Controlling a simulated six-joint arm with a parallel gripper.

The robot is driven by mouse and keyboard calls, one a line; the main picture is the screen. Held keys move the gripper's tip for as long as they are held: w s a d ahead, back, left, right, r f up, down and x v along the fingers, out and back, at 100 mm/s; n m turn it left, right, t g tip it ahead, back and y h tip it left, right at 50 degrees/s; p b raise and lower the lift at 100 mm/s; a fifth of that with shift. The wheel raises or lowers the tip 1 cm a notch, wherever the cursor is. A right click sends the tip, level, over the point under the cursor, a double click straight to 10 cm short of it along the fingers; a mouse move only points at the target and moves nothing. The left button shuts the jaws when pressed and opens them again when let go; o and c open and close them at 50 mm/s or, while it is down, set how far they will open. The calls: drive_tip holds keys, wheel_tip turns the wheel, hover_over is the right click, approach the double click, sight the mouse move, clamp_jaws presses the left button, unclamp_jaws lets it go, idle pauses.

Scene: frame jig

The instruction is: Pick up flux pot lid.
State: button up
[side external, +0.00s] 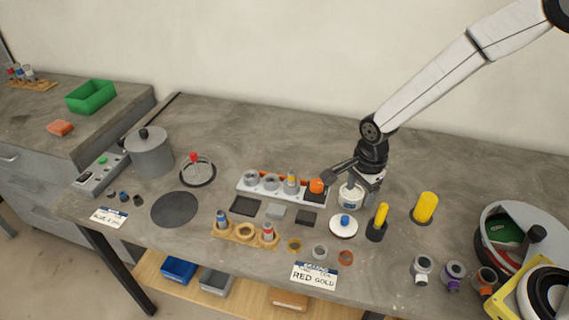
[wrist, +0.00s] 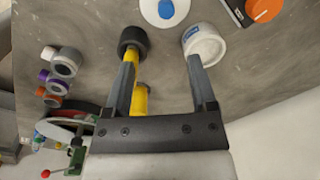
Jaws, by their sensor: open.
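The flux pot lid is most likely the white disc with a blue knob (side external: 343,227), lying flat on the bench; it also shows at the top of the wrist view (wrist: 150,12). A white pot with a blue label (side external: 350,197) stands just behind it, and in the wrist view the pot (wrist: 205,47) is by the right fingertip. My gripper (side external: 366,190) is open and points down close to the pot, behind the lid. In the wrist view the open fingers (wrist: 161,62) have bare bench between them, with the lid beyond the tips. Contact with the pot cannot be told.
A yellow-handled tool in a black holder (side external: 377,224) stands right of the lid, near the left finger in the wrist view. A yellow cylinder (side external: 425,207) stands farther right. A white rack with an orange knob (side external: 282,187) is at left. Small rings (side external: 320,252) lie in front.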

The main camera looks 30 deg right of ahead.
sight(345, 218)
drive_tip(key=a+f+m, duration=0.1)
drive_tip(key=w+f+m, duration=0.1)
drive_tip(key=m, duration=0.1)
drive_tip(key=shift+w+a+f+m, duration=0.15)
drive_tip(key=shift+w+a+m, duration=0.15)
drive_tip(key=shift+a, duration=0.1)
drive_tip(key=shift+f, duration=1.3)
drive_tip(key=shift+f, duration=0.1)
drive_tip(key=shift+s+d+f, duration=0.1)
drive_tip(key=shift+f, duration=1.15)
drive_tip(key=shift+s+d+f, duration=0.1)
drive_tip(key=shift+f, duration=1.15)
clamp_jaws()
